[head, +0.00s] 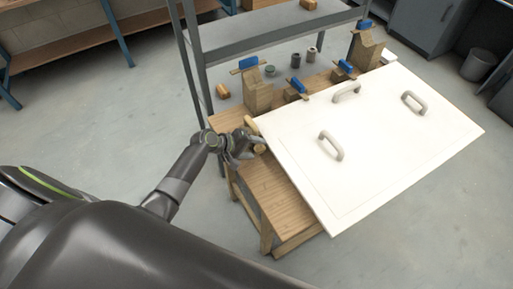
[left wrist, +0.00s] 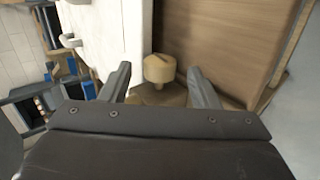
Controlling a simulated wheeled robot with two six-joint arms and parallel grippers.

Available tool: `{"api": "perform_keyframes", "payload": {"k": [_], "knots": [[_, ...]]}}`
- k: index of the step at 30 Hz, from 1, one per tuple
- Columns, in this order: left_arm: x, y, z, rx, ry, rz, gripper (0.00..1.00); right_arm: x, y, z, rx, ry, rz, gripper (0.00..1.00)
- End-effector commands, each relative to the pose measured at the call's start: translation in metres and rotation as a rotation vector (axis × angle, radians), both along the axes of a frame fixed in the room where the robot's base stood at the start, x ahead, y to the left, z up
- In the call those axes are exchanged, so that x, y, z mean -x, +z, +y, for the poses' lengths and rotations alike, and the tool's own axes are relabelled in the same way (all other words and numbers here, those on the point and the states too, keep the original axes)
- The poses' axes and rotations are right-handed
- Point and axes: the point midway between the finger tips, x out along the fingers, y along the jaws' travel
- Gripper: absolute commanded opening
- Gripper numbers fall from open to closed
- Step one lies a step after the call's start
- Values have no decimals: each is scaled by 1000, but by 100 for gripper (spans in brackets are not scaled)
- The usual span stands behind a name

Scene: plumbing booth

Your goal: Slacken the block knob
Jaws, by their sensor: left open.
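In the head view a tan piece (head: 251,122) shows beside my left gripper, at the near left edge of the white panel; the gripper partly hides that spot. My left gripper (head: 252,143) is open. In the left wrist view its two fingers stand apart, one on each side of the knob, with gaps showing; contact is not visible. My right gripper is not in view.
A large white panel (head: 390,145) with three grey handles covers most of the wooden bench (head: 270,190). Wooden blocks with blue-topped parts (head: 258,92) stand along the bench's far side. A grey metal frame (head: 270,45) rises behind. Floor left of the bench is clear.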

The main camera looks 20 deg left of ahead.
Motion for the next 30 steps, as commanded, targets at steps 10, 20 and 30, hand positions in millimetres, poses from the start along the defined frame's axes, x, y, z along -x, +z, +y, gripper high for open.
{"api": "perform_keyframes", "payload": {"k": [10,20,30], "knots": [[-10,-11,-10,0,0,0,56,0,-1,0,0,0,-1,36],[-10,-11,-9,0,0,0,40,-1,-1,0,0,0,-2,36],[-10,-13,-9,3,1,-4,11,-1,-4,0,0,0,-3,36]]}}
